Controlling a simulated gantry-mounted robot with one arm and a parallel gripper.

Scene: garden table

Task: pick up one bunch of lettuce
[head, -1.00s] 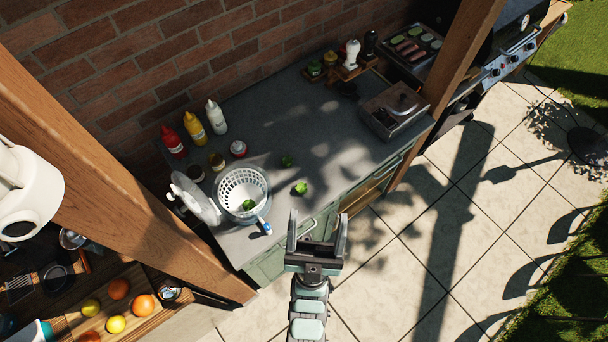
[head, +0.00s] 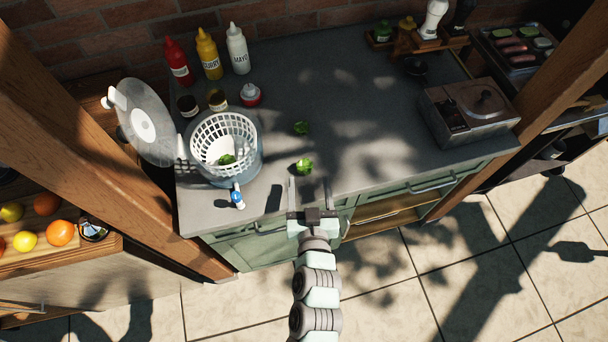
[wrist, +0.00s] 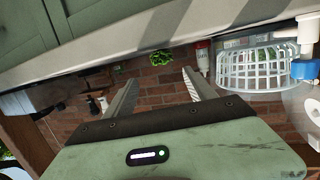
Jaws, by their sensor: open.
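One small green lettuce bunch (head: 304,167) lies on the dark countertop (head: 345,140) near its front edge. A second bunch (head: 301,128) lies farther back. A third bunch (head: 226,159) is inside the white spinner basket (head: 223,132). My gripper (head: 310,181) is open and empty at the front edge of the counter, just in front of the nearest bunch. In the wrist view, which is upside down, a lettuce bunch (wrist: 161,57) shows beyond and between the open fingers (wrist: 160,77). It is apart from them.
Sauce bottles (head: 208,54) and small jars stand at the back left. A metal box (head: 468,110) sits at the right.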

